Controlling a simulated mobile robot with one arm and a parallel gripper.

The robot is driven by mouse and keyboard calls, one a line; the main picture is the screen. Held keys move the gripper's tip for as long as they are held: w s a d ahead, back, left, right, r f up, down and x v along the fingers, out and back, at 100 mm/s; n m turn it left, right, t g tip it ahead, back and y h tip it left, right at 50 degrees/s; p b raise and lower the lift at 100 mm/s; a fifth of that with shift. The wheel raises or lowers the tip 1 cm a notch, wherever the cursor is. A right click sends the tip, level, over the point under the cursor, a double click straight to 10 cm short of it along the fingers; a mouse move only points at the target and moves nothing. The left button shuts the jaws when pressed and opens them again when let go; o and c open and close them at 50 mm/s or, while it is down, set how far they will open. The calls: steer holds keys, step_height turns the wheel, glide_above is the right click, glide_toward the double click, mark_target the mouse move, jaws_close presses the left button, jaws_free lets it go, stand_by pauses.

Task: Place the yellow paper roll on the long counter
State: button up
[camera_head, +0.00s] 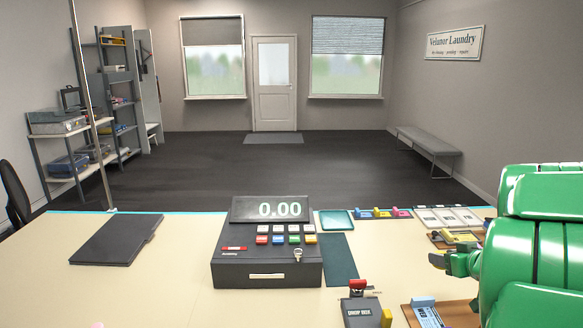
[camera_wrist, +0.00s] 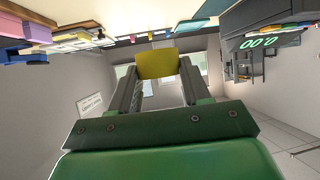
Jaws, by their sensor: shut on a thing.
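The yellow paper roll (camera_wrist: 157,64) is between the fingertips of my gripper (camera_wrist: 155,76) in the wrist view. My gripper is shut on it and covers part of its sides. In the head view my green arm comes in from the right, and the gripper's dark end (camera_head: 441,261) is over the right part of the long counter (camera_head: 180,280). I cannot make out the roll for sure in the head view. The counter's pale top runs across the lower part of that view. The wrist picture is upside down, with the counter's edge at the top.
A cash register (camera_head: 267,270) stands mid-counter, with a dark folder (camera_head: 117,240) to its left. A teal mat (camera_head: 339,258), a stamp set (camera_head: 361,310), small trays (camera_head: 447,218) and a wooden board (camera_head: 455,315) crowd the right. Bare counter lies between folder and register.

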steer(key=w+a+r+n+y, duration=0.1)
steer(key=w+a, duration=0.6)
steer(key=a, duration=0.6)
steer(key=w+a+r+y, duration=0.1)
steer(key=w+a, duration=0.7)
steer(key=a, duration=0.4)
steer(key=shift+a+r+n, duration=0.15)
steer(key=shift+a+n, duration=0.2)
steer(key=shift+n, duration=0.05)
steer(key=s+d+f+m+h, duration=0.1)
steer(key=s+d, duration=0.5)
steer(key=d, duration=0.6)
steer(key=s+d+f+m+h, duration=0.1)
steer(key=s+d, duration=0.6)
steer(key=d, duration=0.4)
steer(key=s+d+f, duration=0.1)
steer(key=s+d, duration=0.5)
steer(key=s, duration=0.4)
steer(key=s+d+m+h, duration=0.1)
steer(key=s+d, duration=0.5)
steer(key=s, duration=0.4)
steer(key=shift+d+f+h, duration=0.25)
steer(key=shift+f+h, duration=0.05)
steer(key=shift+f, duration=0.05)
